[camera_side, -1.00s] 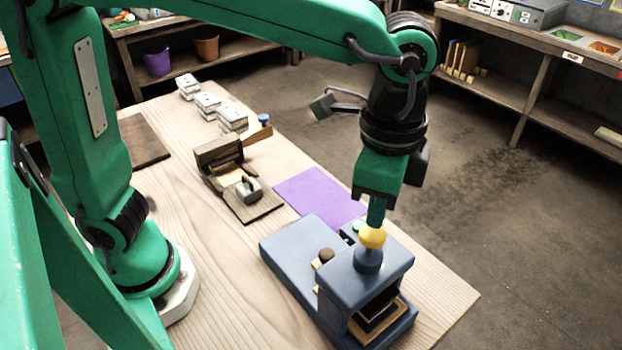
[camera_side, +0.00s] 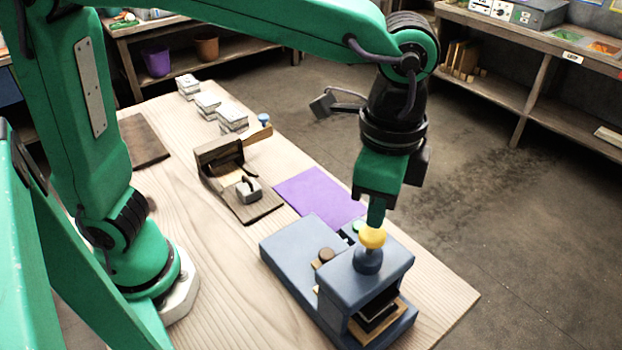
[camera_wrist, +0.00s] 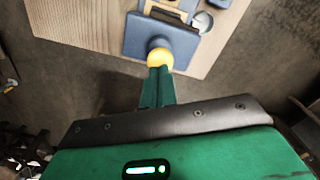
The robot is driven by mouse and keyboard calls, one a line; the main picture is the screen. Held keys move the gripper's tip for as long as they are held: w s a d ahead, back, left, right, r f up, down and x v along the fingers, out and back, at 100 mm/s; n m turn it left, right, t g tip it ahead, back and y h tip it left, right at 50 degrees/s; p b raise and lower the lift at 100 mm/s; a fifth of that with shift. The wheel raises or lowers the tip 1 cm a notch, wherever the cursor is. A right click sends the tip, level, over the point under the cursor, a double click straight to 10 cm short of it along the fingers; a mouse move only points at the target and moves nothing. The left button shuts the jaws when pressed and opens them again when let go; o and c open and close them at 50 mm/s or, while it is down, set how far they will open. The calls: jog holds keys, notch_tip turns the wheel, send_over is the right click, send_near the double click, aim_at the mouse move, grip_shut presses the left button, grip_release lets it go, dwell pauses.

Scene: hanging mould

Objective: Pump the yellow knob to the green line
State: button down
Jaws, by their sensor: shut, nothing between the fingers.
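The yellow knob (camera_side: 372,238) stands on a short blue stem on top of the blue press (camera_side: 365,273) near the table's front right. My gripper (camera_side: 376,222) is shut and points down, with its fingertips at the top of the knob and nothing held between them. In the wrist view the knob (camera_wrist: 160,59) shows just beyond my fingertips (camera_wrist: 160,72). I cannot tell whether they press on it. I cannot make out a green line clearly.
A purple sheet (camera_side: 318,197) lies behind the press. Several pale blocks (camera_side: 207,104) stand farther back. The table's right edge is close to the press.

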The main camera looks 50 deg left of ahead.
aim_at(373, 230)
jog(key=shift+f, duration=1.9)
jog(key=shift+r, duration=1.35)
jog(key=shift+f, duration=0.9)
dwell(0.5)
jog(key=shift+r, duration=0.75)
